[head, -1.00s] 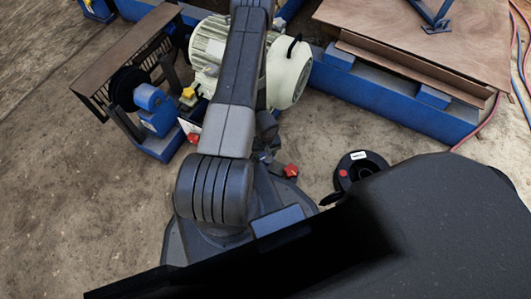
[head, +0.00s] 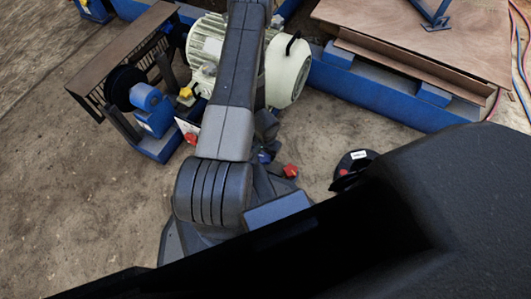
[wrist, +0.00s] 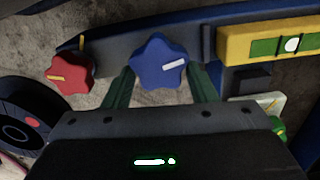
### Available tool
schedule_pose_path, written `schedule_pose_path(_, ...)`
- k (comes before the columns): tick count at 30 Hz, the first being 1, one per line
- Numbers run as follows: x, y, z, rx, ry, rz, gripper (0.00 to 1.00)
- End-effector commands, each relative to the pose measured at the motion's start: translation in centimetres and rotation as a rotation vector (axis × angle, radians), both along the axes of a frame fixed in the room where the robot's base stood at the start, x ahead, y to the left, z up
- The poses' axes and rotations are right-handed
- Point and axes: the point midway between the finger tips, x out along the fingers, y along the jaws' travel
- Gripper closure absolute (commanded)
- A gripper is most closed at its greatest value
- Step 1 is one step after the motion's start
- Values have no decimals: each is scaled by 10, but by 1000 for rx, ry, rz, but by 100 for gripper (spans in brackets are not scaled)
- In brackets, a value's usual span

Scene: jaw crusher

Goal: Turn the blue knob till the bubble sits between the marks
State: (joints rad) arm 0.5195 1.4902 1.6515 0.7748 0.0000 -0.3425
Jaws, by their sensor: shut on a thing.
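The blue star-shaped knob (wrist: 160,62) has a white pointer line slanting up to the right in the wrist view. My gripper (wrist: 162,88) is shut on this knob, with a dark green finger at each side of it. A yellow level (wrist: 233,44) at the upper right holds a green vial (wrist: 262,47). Its pale bubble (wrist: 291,45) sits right of the vial's middle. In the head view my arm hides the gripper.
A red knob (wrist: 69,75) with a yellow pointer is left of the blue one, and also shows in the head view (head: 290,171). A black disc (head: 352,160) is right of my arm. A cream motor (head: 288,72) and a blue frame (head: 380,95) stand beyond.

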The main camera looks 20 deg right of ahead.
Motion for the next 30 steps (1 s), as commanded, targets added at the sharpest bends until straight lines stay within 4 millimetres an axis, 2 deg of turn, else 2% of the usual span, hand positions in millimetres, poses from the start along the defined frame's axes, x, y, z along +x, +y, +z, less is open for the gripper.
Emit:
schedule_pose_path(13,-1,-1,1,0,0,-205,71)
schedule_pose_path(29,-1,-1,1,0,0,-227,71)
schedule_pose_path(30,-1,-1,1,0,0,-227,44)
